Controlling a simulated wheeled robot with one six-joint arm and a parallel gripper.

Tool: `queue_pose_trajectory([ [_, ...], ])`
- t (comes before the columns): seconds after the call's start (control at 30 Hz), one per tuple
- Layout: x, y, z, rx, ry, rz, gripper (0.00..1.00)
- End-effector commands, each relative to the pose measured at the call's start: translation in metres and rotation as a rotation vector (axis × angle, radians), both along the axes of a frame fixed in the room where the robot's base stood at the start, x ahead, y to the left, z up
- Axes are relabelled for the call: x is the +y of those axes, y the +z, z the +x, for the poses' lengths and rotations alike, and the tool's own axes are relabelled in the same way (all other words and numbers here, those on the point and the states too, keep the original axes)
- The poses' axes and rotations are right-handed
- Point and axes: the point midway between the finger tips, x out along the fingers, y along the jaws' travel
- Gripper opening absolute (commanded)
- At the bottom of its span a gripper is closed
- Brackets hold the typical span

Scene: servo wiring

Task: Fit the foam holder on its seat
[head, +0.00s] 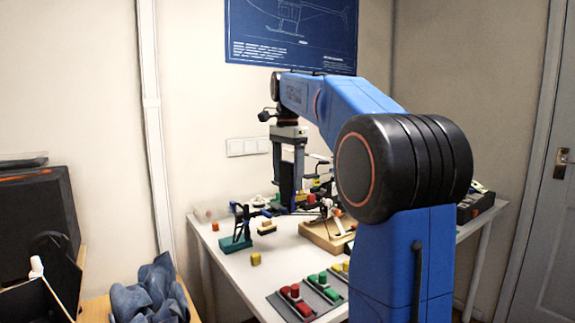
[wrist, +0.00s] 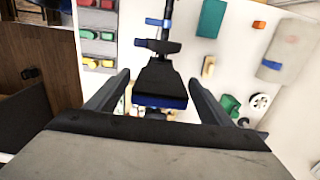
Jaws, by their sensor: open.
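My gripper (head: 289,208) points down over the back of the white table, and its fingers are spread with a gap between them in the wrist view (wrist: 159,78). A black, blue-edged assembly (wrist: 160,85) shows between and below the fingers; I cannot tell if they touch it. A small cream block (wrist: 208,67), possibly the foam holder, lies right of the fingers in the wrist view. A cream piece (head: 266,226) also shows left of my gripper in the head view. I cannot make out the seat for certain.
A teal stand (head: 235,243) and a yellow cube (head: 256,259) stand on the white table (head: 235,284). A wooden tray (head: 320,240) is right of them. My arm hides the table's right part.

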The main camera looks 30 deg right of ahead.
Motion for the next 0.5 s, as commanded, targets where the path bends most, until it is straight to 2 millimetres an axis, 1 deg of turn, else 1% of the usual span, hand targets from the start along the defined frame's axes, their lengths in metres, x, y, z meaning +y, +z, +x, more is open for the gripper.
queue_pose_trajectory([
  [0.17,0.000,0.022,0.001,-0.002,0.000,-0.001,0.74],
  [0.4,0.000,0.068,0.001,-0.003,0.000,-0.001,0.74],
  [0.5,0.000,0.085,0.001,-0.002,0.000,-0.001,0.74],
])
